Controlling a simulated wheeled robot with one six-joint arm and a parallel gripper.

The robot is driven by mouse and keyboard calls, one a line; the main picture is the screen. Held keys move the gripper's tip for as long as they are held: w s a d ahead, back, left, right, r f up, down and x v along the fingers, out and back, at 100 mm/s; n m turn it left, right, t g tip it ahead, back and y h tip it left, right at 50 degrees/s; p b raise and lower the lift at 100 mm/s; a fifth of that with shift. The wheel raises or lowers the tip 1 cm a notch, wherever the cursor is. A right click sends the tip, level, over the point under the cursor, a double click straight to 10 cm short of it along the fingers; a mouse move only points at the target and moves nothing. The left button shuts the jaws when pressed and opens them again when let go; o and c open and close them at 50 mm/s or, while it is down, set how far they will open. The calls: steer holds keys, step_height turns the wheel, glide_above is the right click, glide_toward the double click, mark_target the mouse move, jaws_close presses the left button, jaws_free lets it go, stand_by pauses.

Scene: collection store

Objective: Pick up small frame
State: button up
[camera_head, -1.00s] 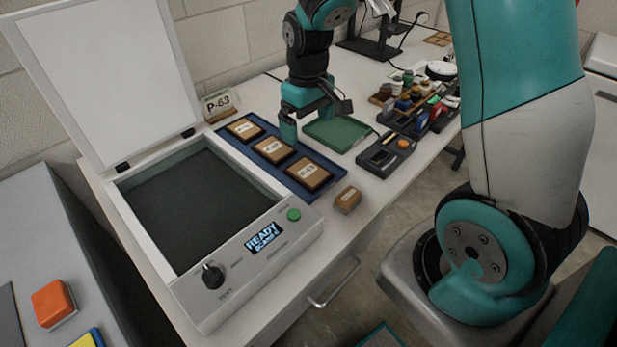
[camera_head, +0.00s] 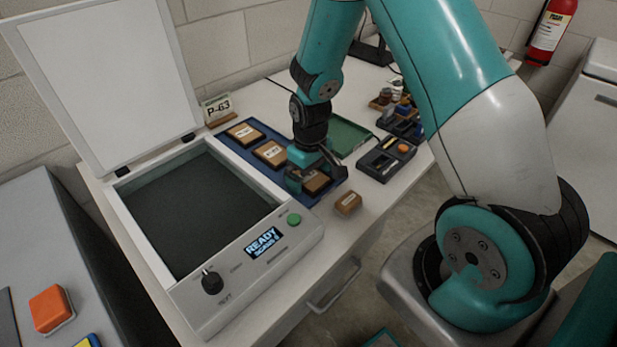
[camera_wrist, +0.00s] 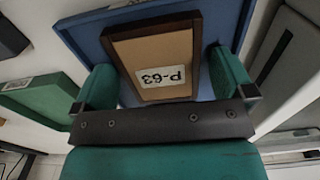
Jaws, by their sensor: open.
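A small brown frame (camera_wrist: 157,62) with a tan face and a white label reading P-63 fills the middle of the wrist view. It lies on a blue tray (camera_wrist: 88,38) beside the scanner. My gripper (camera_wrist: 162,72) is open, with one green finger on each side of the frame. A gap shows beside the fingers, and I cannot tell whether either touches it. In the head view my gripper (camera_head: 317,182) is low over the near end of the tray and partly covers this frame. Two similar frames (camera_head: 245,133) (camera_head: 271,153) lie farther along the tray.
The open scanner (camera_head: 195,215) stands left, its screen reading READY. A small brown block (camera_head: 348,203) lies on the table just right of my gripper.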

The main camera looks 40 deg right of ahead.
steer(key=shift+c, duration=0.2)
steer(key=c, duration=0.8)
steer(key=shift+r, duration=0.15)
